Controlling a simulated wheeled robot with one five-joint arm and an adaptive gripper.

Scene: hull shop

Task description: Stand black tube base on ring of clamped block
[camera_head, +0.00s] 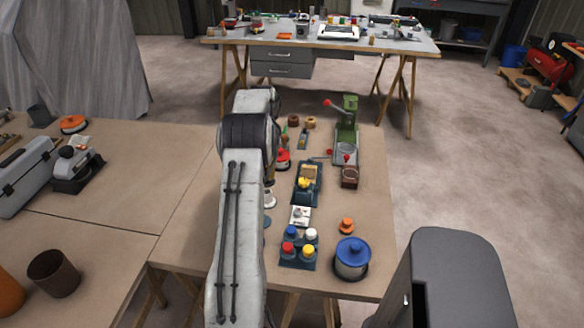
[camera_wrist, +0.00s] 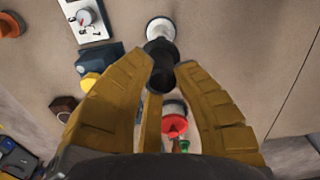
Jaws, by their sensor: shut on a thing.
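My gripper (camera_wrist: 165,66) is shut on a black tube (camera_wrist: 160,50), whose dark round end shows between the fingertips in the wrist view. A white round part (camera_wrist: 160,28) shows just beyond the tube; I cannot tell whether it belongs to it. In the head view my arm hides the gripper and most of the tube, and a white round thing (camera_head: 270,199) shows beside the arm. A blue vise (camera_head: 308,184) with a tan block (camera_head: 311,172) in it stands to the right. The vise shows partly in the wrist view (camera_wrist: 100,60), apart from the tube. I cannot make out the ring.
A white device (camera_head: 300,215), a tray of coloured-capped bottles (camera_head: 299,263) and a blue-lidded pot (camera_head: 351,257) stand nearer. A green machine (camera_head: 346,140) and a brown box (camera_head: 349,178) stand right of the vise. A red-topped thing (camera_wrist: 174,122) is close by the fingers in the wrist view.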

